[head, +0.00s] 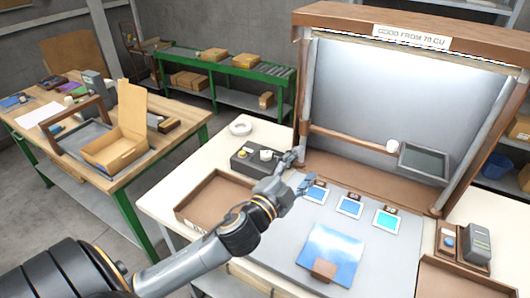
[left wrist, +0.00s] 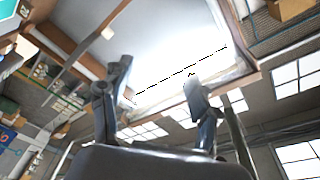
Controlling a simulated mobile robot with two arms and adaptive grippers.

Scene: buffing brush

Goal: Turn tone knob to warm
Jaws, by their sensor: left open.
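A dark control box (head: 246,166) sits on the pale bench, left of the lit booth. The box is not recognisable there. My right gripper is out of view.
A brown tray (head: 185,213) lies left of my left arm. Several blue sample cards, including one (head: 349,206), lie on the grey mat. A wooden booth frame (head: 303,110) stands behind. A grey device (head: 477,243) is at right. A white ring (head: 240,128) lies beyond the box.

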